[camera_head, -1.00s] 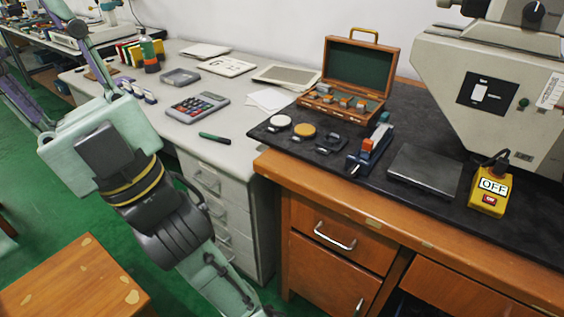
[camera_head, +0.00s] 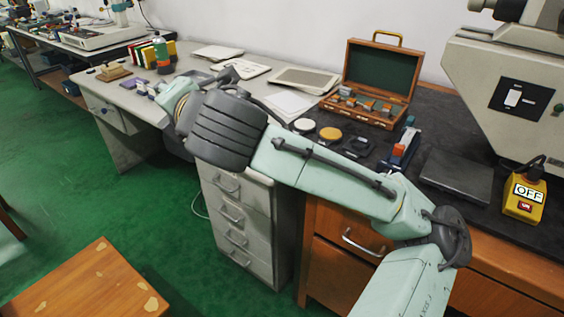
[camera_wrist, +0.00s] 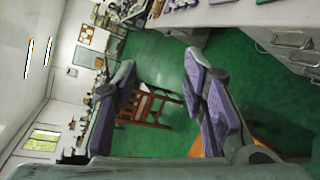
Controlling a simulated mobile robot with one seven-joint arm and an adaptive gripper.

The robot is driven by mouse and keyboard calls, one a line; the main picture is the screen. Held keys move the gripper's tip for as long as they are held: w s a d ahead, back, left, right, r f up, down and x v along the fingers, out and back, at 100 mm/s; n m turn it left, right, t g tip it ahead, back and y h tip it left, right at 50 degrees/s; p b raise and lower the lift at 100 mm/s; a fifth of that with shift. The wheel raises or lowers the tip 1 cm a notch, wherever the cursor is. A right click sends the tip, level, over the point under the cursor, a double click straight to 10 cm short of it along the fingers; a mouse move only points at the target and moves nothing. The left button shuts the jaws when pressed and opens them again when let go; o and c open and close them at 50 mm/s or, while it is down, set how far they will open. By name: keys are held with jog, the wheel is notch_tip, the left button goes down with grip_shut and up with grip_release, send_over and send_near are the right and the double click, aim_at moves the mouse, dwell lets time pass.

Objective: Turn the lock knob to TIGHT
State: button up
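I cannot make out a lock knob or a TIGHT mark in either view. A small blue and red device (camera_head: 403,146) stands on the black mat, partly behind my arm. A large grey machine (camera_head: 510,75) stands at the right, its top cut off. My gripper (camera_wrist: 160,62) shows in the wrist view as two purple-padded fingers spread wide, with nothing between them. They point over the green floor and a distant wooden chair (camera_wrist: 150,108). In the head view my arm crosses the front of the desks, and its bulky wrist hides the fingers.
A yellow OFF switch box (camera_head: 524,196) and a flat dark plate (camera_head: 457,177) are on the right bench. Papers (camera_head: 291,103) lie on the grey desk. A wooden stool top (camera_head: 85,285) is at lower left.

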jog(key=w+d+f+h, duration=0.1)
jog(key=d+f+h, duration=0.15)
jog(key=d, duration=0.35)
jog(key=w+d+f+m+h, duration=0.1)
jog(key=d+f+h, duration=0.15)
jog(key=d, duration=0.25)
jog(key=w+d+f+h, duration=0.1)
jog(key=d+f+h, duration=0.15)
jog(key=d, duration=0.35)
jog(key=s+d+f+g+h, duration=0.2)
jog(key=s+d+g+h, duration=0.15)
jog(key=d, duration=0.55)
jog(key=s+d+f+g+h, duration=0.2)
jog(key=d+h, duration=0.2)
jog(key=d, duration=0.6)
jog(key=shift+m, duration=0.4)
jog(key=x, duration=0.9)
jog(key=shift+w+f+p, duration=0.2)
jog(key=shift+w+p, duration=0.05)
jog(key=shift+p, duration=0.1)
jog(key=shift+w+d+f, duration=0.2)
jog(key=shift+w+f, duration=0.15)
jog(key=shift+f, duration=0.1)
jog(key=shift+c, duration=0.5)
grip_shut()
